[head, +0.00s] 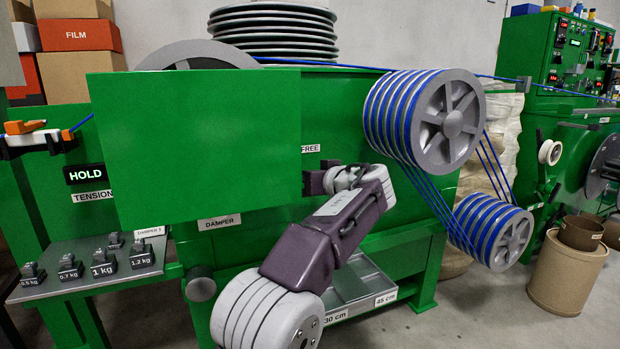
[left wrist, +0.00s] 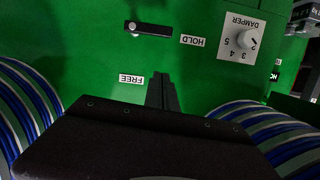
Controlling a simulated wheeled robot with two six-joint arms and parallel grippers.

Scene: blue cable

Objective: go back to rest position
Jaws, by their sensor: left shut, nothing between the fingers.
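My left gripper (head: 316,181) is in front of the green machine (head: 377,213), at the right edge of a raised green panel (head: 195,130). Its purple and grey arm rises from the bottom of the head view. In the left wrist view the gripper (left wrist: 162,92) shows shut and empty, its dark fingers pointing at the green face beside the FREE label (left wrist: 131,78). A dark lever with a pale knob (left wrist: 146,28) and the HOLD label (left wrist: 192,41) lie farther up, apart from the fingers. My right gripper is in neither view.
Blue cable winds over an upper grey pulley (head: 450,118) and a lower one (head: 512,239), right of my arm. A shelf with small weights (head: 103,263) stands at left. A damper dial (left wrist: 243,39) shows in the wrist view. A bin (head: 567,275) stands on the floor at right.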

